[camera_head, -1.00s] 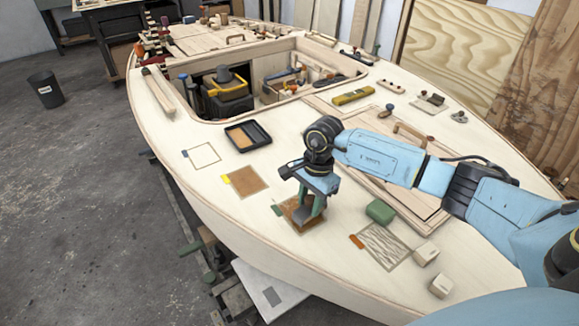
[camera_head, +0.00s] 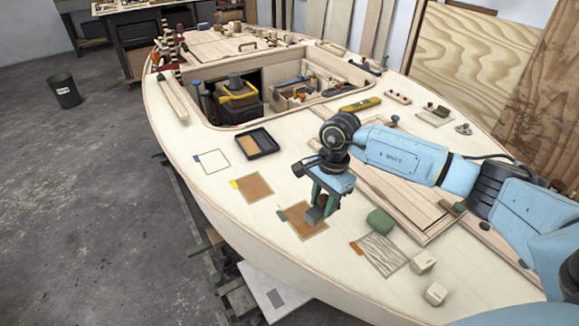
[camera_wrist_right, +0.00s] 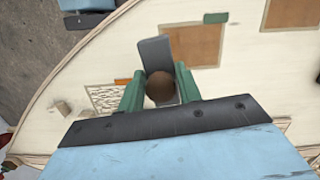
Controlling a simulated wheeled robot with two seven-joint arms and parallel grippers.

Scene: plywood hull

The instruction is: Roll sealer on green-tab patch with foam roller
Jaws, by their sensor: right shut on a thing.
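The green-tab patch (camera_head: 305,228) is a brown square on the pale deck, with its green tab (camera_head: 282,216) at its left corner. It also shows in the wrist view (camera_wrist_right: 195,48). My right gripper (camera_head: 322,197) is shut on the foam roller, pointing down. The roller's grey head (camera_head: 314,215) lies over the right part of the patch; I cannot tell whether it touches. In the wrist view the brown handle end (camera_wrist_right: 160,87) sits between the green fingers and the grey head (camera_wrist_right: 156,52) extends beyond. My left gripper is not in view.
A black tray (camera_head: 257,143) lies farther back. The yellow-tab brown patch (camera_head: 254,187) and blue-tab bare patch (camera_head: 214,160) are to the left. The orange-tab hatched patch (camera_head: 380,255), green block (camera_head: 380,221) and pale blocks (camera_head: 423,263) are to the right. An open hatch lies behind.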

